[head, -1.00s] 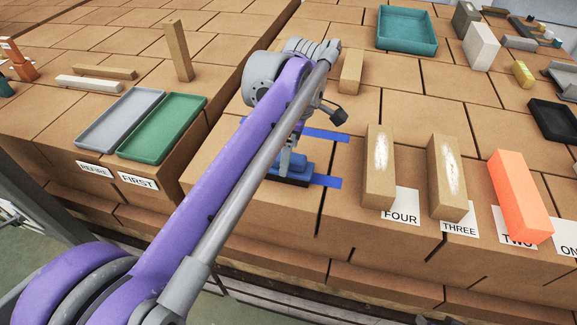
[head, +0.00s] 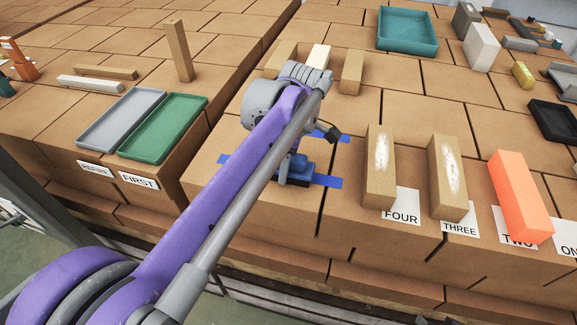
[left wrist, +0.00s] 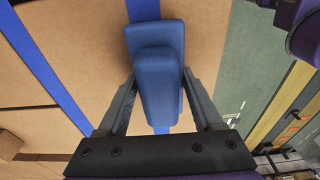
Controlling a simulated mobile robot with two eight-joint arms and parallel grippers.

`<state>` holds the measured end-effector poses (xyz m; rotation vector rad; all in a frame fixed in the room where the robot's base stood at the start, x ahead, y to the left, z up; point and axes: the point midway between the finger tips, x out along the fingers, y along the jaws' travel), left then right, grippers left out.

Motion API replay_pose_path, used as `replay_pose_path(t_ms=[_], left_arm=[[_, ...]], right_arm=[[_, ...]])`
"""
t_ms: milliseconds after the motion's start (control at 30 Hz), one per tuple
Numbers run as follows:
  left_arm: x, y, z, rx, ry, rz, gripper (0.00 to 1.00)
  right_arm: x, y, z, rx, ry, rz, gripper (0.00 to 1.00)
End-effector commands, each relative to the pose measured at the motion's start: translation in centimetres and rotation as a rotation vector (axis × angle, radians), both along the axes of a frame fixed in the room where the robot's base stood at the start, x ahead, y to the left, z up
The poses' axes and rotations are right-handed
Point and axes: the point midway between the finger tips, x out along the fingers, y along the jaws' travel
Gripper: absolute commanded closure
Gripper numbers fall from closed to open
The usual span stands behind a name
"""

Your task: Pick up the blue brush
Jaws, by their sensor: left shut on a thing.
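The blue brush (head: 299,172) is at the front of the brick surface, beside blue tape, in the head view. In the left wrist view the brush (left wrist: 155,35) shows a wide blue block with a narrower blue grip on top. My left gripper (left wrist: 159,78) has one finger on each side of the grip and is shut on it. In the head view my left gripper (head: 291,158) reaches down onto the brush, partly hidden by my arm. I cannot tell whether the brush touches the surface. My right gripper is not in view.
Blue tape strips (head: 327,181) lie around the brush. Upright bricks stand to the right by labels FOUR (head: 400,216) and THREE (head: 460,229), with an orange brick (head: 520,195) beyond. Grey (head: 120,118) and green (head: 163,127) trays lie left. A teal tray (head: 407,30) is behind.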

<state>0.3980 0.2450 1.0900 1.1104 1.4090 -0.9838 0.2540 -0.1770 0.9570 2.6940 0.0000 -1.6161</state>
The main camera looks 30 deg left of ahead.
Motion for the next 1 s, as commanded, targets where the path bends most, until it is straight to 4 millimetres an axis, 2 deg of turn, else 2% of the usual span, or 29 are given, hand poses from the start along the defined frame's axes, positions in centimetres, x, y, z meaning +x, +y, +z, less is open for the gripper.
replay_pose_path(t_ms=[33,100,367,467,800,1000], left_arm=[[0.0,0.0,0.0,0.000,0.000,0.000,0.86],[0.0,0.0,0.0,0.000,0.000,0.000,0.98],[0.0,0.0,0.3,0.000,0.000,0.000,0.98],[0.0,0.0,1.4,0.000,-0.001,0.000,0.98],[0.0,0.0,8.1,0.000,-0.001,0.000,0.98],[0.0,0.0,9.9,0.000,0.000,0.000,0.98]], right_arm=[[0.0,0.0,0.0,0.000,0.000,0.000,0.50],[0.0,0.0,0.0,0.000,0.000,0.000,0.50],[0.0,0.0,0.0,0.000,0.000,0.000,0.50],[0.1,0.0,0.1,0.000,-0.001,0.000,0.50],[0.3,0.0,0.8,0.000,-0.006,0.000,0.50],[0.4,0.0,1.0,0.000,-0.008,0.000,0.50]])
